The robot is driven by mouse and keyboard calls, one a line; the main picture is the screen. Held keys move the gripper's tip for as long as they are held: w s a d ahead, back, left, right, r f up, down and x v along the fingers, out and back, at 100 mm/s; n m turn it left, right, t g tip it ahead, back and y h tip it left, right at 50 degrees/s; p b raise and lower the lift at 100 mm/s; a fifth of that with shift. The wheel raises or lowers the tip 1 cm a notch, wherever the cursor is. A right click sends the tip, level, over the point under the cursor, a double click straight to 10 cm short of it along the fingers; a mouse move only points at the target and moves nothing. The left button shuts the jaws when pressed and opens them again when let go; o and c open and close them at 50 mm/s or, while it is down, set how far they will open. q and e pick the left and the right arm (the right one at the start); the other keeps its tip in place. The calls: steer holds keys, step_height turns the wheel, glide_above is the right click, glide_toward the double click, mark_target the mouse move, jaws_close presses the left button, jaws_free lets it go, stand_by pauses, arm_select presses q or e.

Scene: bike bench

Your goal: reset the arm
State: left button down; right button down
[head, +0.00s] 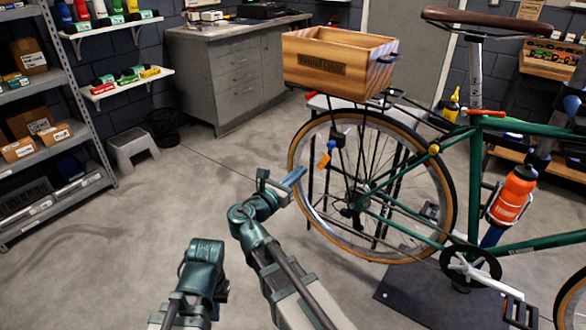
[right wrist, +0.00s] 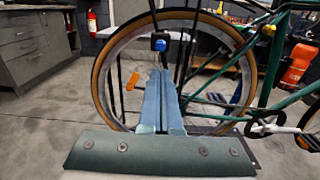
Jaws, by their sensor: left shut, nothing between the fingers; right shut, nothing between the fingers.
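My right gripper (head: 294,177) points toward the rear wheel (head: 297,200) of a green bicycle, and its blue fingers are together with nothing between them. In the right wrist view the closed fingers (right wrist: 162,95) stand in front of the wheel (right wrist: 100,75); I cannot tell the exact gap. My left gripper (head: 222,294) is low at the front left, mostly hidden behind its own arm link. Only a bluish sliver of it shows, and nothing is seen held there.
A wooden crate (head: 335,75) sits on the bicycle's rear rack. An orange bottle (head: 513,190) is on the frame. A grey stool (head: 132,145), shelves (head: 75,135) and a grey cabinet (head: 225,80) stand behind. The floor left of the bicycle is clear.

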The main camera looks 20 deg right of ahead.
steer(key=s+a+r+m+g+y+p, duration=0.1)
steer(key=s+a+m+g+y+p, duration=0.4)
steer(key=s+a+m+p, duration=0.3)
steer(key=s+a+r+m+g+y+p, duration=0.1)
steer(key=s+a+m+g+y+p, duration=0.5)
steer(key=s+m+p, duration=0.7)
steer(key=a+y+p, duration=0.2)
steer(key=p, duration=0.1)
steer(key=shift+a+r+m, duration=0.2)
steer(key=shift+r+m, duration=0.1)
